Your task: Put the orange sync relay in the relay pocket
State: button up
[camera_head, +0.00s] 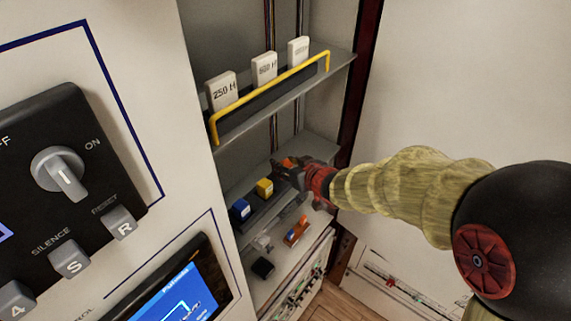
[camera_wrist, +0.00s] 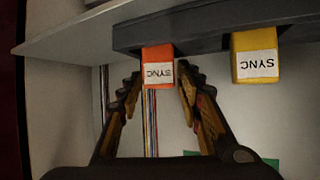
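The orange sync relay (camera_wrist: 158,53) has a white SYNC label and shows upside down in the wrist view, under a dark rail (camera_wrist: 215,22). My gripper (camera_wrist: 157,82) is open, with one finger on each side of the relay. A gap shows at the left finger; the right finger is very close, and I cannot tell if it touches. In the head view the relay (camera_head: 289,162) is mostly hidden by my gripper (camera_head: 284,172) at the middle shelf. I cannot make out the relay pocket with certainty.
A yellow sync relay (camera_wrist: 255,62) sits beside the orange one; a blue block (camera_head: 240,209) stands further along the row. An orange item (camera_head: 297,231) and a black block (camera_head: 262,268) lie on the lower shelf. A yellow rail (camera_head: 270,95) fronts the upper shelf.

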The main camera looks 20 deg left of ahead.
jog(key=shift+o, duration=0.7)
jog(key=shift+r, duration=0.1)
jog(key=shift+d+r, duration=0.1)
jog(key=shift+r, duration=0.05)
jog(key=v, duration=1.1)
jog(key=shift+s+d+p, duration=0.25)
jog(key=shift+s+p, duration=0.05)
jog(key=shift+p, duration=0.15)
